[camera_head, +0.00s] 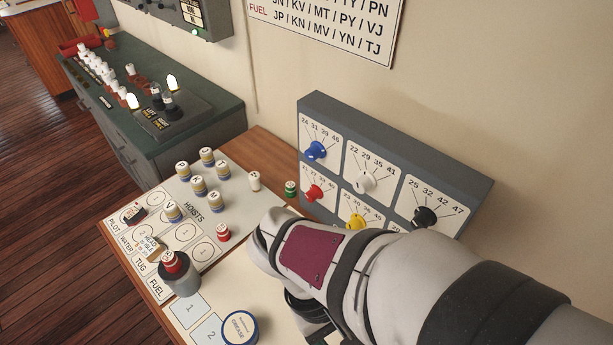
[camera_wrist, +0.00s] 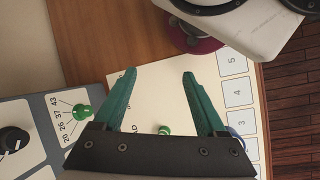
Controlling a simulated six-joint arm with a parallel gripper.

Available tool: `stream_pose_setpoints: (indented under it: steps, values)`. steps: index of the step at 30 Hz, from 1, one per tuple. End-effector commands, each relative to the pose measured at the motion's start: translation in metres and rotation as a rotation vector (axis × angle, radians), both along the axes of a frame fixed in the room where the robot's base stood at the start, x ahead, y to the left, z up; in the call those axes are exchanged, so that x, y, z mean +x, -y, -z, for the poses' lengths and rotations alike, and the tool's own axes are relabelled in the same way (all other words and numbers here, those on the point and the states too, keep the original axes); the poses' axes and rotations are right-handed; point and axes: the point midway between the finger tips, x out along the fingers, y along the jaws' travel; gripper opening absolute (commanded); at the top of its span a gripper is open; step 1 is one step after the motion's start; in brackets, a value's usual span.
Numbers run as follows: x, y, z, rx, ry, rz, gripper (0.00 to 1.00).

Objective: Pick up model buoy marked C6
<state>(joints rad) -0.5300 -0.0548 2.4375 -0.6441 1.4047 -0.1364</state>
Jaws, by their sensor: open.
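My gripper (camera_wrist: 159,73) shows in the wrist view with its two green fingers spread and nothing between the tips. A small green-topped piece (camera_wrist: 164,130) stands on the white sheet between the fingers, nearer their base in the picture; its marking is unreadable. In the head view a green buoy (camera_head: 291,188) stands near the dial panel's left end, and a white one (camera_head: 254,180) is left of it. A red buoy (camera_head: 223,231) stands by the hoists sheet, and another red one (camera_head: 171,261) sits in a grey cup. I cannot read C6 on any. My arm hides part of the table.
The grey dial panel (camera_head: 395,150) with coloured knobs stands behind the table. Several cream-and-blue pieces (camera_head: 198,185) stand on the hoists sheet (camera_head: 160,203). A round grease tin (camera_head: 240,328) lies near the front. Numbered boxes (camera_wrist: 238,93) line the sheet's edge.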

Motion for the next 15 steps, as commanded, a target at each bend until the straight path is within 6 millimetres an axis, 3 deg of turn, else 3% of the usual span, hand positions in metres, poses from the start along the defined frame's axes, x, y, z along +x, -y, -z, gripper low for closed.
stream_pose_setpoints:
  steps: [3,7,9,12,15]
  values:
    - [0.030,-0.030,0.031,-0.303,-0.160,-0.676,0.74]
    - [0.049,-0.089,0.068,-0.614,-0.260,-1.307,0.74]
    - [0.049,-0.116,0.085,-0.740,-0.287,-1.531,0.74]
    - [0.046,-0.138,0.100,-0.844,-0.305,-1.707,0.74]
    - [0.053,-0.137,0.108,-0.874,-0.313,-1.752,0.74]
